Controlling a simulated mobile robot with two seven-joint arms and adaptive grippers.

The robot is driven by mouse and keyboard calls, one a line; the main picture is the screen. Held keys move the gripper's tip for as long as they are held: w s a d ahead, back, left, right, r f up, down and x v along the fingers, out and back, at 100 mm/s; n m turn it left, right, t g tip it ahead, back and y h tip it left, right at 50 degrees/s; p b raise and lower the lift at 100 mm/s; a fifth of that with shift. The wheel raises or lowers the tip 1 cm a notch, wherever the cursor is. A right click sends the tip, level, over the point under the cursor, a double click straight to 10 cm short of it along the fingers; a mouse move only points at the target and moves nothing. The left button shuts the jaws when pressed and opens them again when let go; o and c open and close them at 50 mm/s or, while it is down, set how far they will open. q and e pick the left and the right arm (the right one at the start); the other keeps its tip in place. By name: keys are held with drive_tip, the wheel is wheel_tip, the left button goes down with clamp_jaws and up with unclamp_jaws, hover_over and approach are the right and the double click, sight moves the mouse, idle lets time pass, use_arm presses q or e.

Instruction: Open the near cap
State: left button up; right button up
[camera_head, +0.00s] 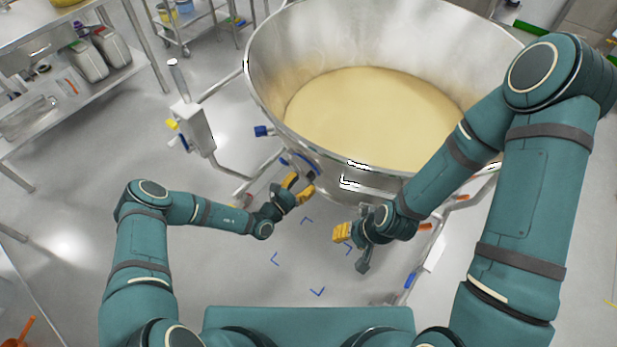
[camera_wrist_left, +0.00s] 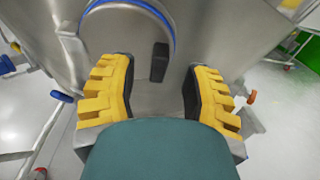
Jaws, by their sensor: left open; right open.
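The near cap (camera_wrist_left: 125,50) is a round metal cover with a blue rim on the side of the steel bowl, with a black upright handle (camera_wrist_left: 159,62). In the head view the blue rim (camera_head: 303,164) shows at the bowl's near side, and the rest of the cap is mostly hidden. My left gripper (camera_head: 298,187) is open in front of it. In the left wrist view its yellow fingers (camera_wrist_left: 160,90) stand on either side of the handle, with a gap to each side. My right gripper (camera_head: 342,233) is open and empty, away from the cap, to the right.
The large steel bowl (camera_head: 270,75) holds pale powder (camera_head: 370,110). A blue knob (camera_head: 262,131) sticks out left of the cap. A grey post with a box (camera_head: 195,128) stands at left, near a steel table (camera_head: 100,85). The floor with blue corner marks is clear.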

sight(304, 167)
use_arm(q)
drive_tip(key=shift+x, duration=1.5)
clamp_jaws()
